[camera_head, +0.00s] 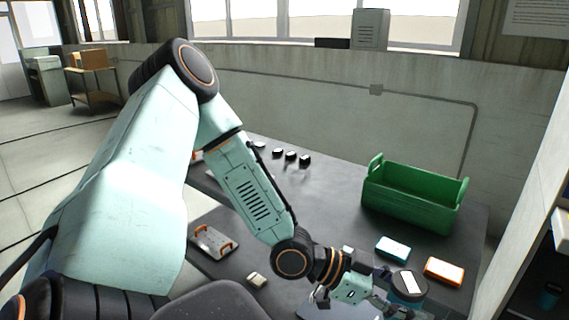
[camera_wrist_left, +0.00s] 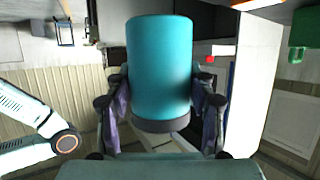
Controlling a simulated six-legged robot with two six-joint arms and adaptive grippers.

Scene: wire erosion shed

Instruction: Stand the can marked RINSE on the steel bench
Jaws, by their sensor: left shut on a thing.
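A teal can with a dark rim (camera_wrist_left: 160,70) is between the two fingers of my left gripper (camera_wrist_left: 160,110), which is shut on it. In the head view the can (camera_head: 409,284) shows a dark top with a white patch, at the gripper's tip (camera_head: 385,290). No lettering is readable, so I cannot tell if it is marked RINSE. The can is over the near right part of a dark-topped bench (camera_head: 325,195); whether it touches is unclear. I cannot tell if this is the steel bench. My right gripper is not in view.
A green crate (camera_head: 412,204) stands at the bench's back right. A teal box (camera_head: 393,249) and an orange box (camera_head: 443,271) lie near the can. A tray with orange handles (camera_head: 214,242) is on the left. Several black pieces (camera_head: 290,156) lie behind. The bench middle is clear.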

